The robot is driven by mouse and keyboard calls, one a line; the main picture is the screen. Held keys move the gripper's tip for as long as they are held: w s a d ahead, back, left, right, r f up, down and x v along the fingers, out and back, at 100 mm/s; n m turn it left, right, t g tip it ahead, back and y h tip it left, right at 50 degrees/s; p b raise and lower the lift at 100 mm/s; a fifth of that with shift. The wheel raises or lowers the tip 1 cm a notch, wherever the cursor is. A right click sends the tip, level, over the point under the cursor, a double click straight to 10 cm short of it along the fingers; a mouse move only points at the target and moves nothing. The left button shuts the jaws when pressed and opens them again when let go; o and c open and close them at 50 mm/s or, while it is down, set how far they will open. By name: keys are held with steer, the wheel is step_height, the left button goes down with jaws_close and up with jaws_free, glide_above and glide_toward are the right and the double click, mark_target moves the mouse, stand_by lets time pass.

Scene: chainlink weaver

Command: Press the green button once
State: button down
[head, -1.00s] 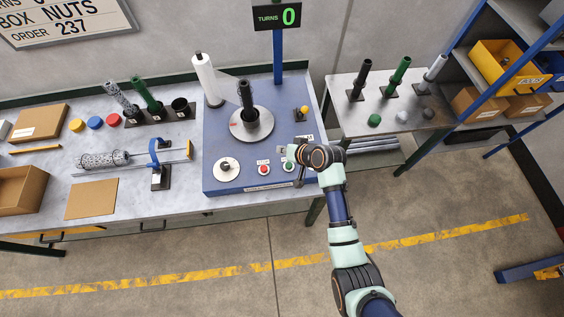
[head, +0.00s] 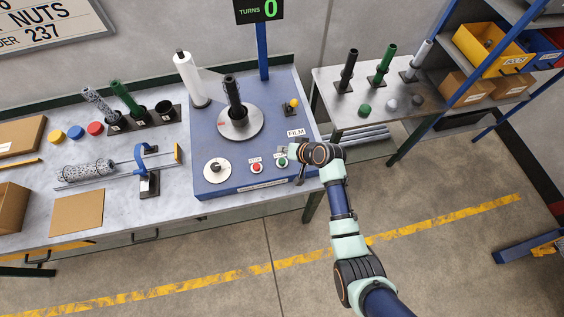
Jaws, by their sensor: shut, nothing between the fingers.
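The green button (head: 282,161) sits on the front right of the blue machine panel (head: 212,133), just right of the red button (head: 256,168). My gripper (head: 284,149) is at the right front of the panel, just above and beside the green button in the picture. Its fingers are shut and empty. I cannot tell whether they touch the button or the panel. The turns display (head: 259,10) at the back reads 0.
A white dial (head: 217,170) is at the panel's front left. A round turntable (head: 256,128) holds a dark tube. A white film roll (head: 189,80) stands behind it. A yellow-knobbed lever (head: 293,103) is at the right. A side table (head: 330,78) holds several tubes.

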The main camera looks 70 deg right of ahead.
mark_target(283, 162)
step_height(283, 162, down, 5)
steer(key=b, duration=0.3)
steer(key=shift+f, duration=0.15)
steer(key=shift+f+b, duration=0.1)
steer(key=shift+b, duration=0.2)
stand_by(0.8)
steer(key=shift+f, duration=0.3)
